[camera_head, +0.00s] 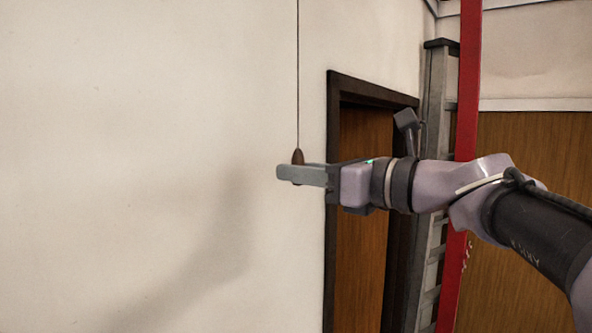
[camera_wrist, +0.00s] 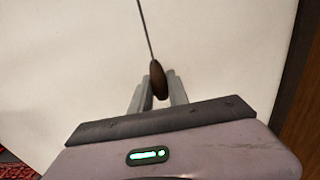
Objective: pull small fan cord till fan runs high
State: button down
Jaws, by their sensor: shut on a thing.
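A thin dark cord (camera_head: 298,70) hangs straight down from above the head view, with a brown wooden pull knob (camera_head: 298,156) at its end. My gripper (camera_head: 298,174) is shut on the knob; the head view shows the knob's top above the fingers. In the wrist view the knob (camera_wrist: 158,80) sits between the two grey fingers (camera_wrist: 157,96), and the cord (camera_wrist: 146,30) runs up from it at a slant. The fan is in neither view, so its speed cannot be seen.
A pale wall (camera_head: 150,120) lies behind the cord. A dark-framed wooden door (camera_head: 362,210) stands right of it. A grey ladder (camera_head: 438,90) and a red post (camera_head: 468,80) stand behind my arm. Red patterned fabric (camera_wrist: 15,165) shows at the wrist view's lower left.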

aim_at(301, 152)
jog(key=shift+r+p, duration=1.65)
jog(key=c, duration=1.5)
grip_release()
jog(key=shift+f, duration=0.1)
jog(key=shift+o, duration=1.3)
jog(key=shift+w+a, duration=0.2)
jog(key=shift+a, duration=0.05)
jog(key=shift+s+d, duration=0.1)
jog(key=b+v, duration=0.2)
jog(key=v, duration=1)
